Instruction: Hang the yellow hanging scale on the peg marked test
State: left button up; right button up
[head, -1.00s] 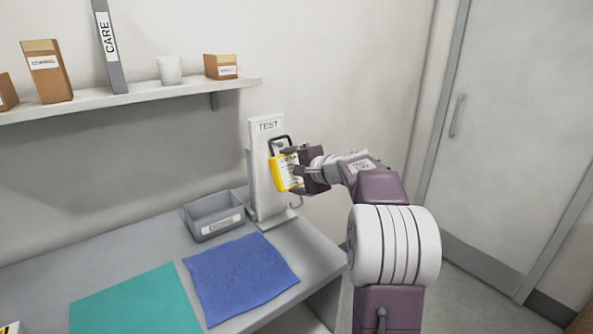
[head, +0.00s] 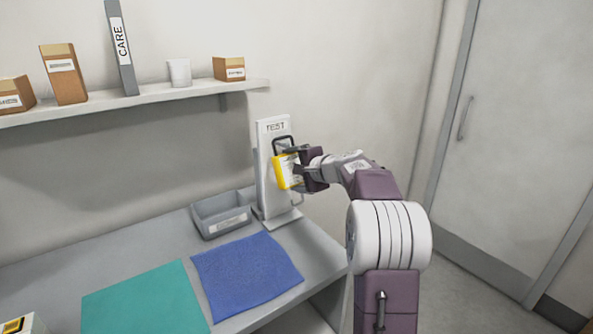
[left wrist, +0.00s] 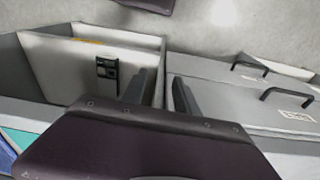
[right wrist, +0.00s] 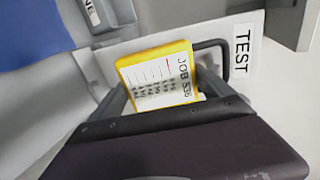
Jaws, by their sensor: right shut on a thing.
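The yellow hanging scale (head: 281,172) has a white label, and its dark top loop (head: 283,142) lies in front of the white stand marked TEST (head: 265,185). My right gripper (head: 296,164) is shut on the scale and holds it upright close to the stand's face. In the right wrist view the scale (right wrist: 160,78) sits between the fingers, its loop (right wrist: 213,44) reaching toward the TEST sign (right wrist: 241,50). The peg is hidden, so I cannot tell whether the loop is around it. My left gripper (left wrist: 165,88) shows a narrow gap between its fingers, holding nothing visible.
A grey bin (head: 222,214) stands left of the stand. A blue cloth (head: 246,275) and a green mat (head: 145,302) lie on the table. A wall shelf (head: 150,98) carries boxes, a cup and a CARE binder. A door (head: 505,140) is at right.

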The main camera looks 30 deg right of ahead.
jog(key=shift+w+a, duration=0.1)
jog(key=shift+a, duration=0.1)
jog(key=o, duration=1.4)
jog(key=shift+f, duration=0.1)
jog(key=shift+o, duration=0.2)
jog(key=shift+s, duration=0.3)
pick_arm(q)
jog(key=shift+w+a+f+b, duration=0.1)
jog(key=shift+w+f+b, duration=0.45)
jog(key=shift+f, duration=0.2)
pick_arm(e)
jog(key=v, duration=0.8)
jog(key=shift+s+d+r, duration=0.15)
jog(key=shift+d+r, duration=0.1)
jog(key=shift+r, duration=0.05)
pick_arm(q)
jog(key=shift+s, duration=0.15)
pick_arm(e)
jog(key=shift+s, duration=0.1)
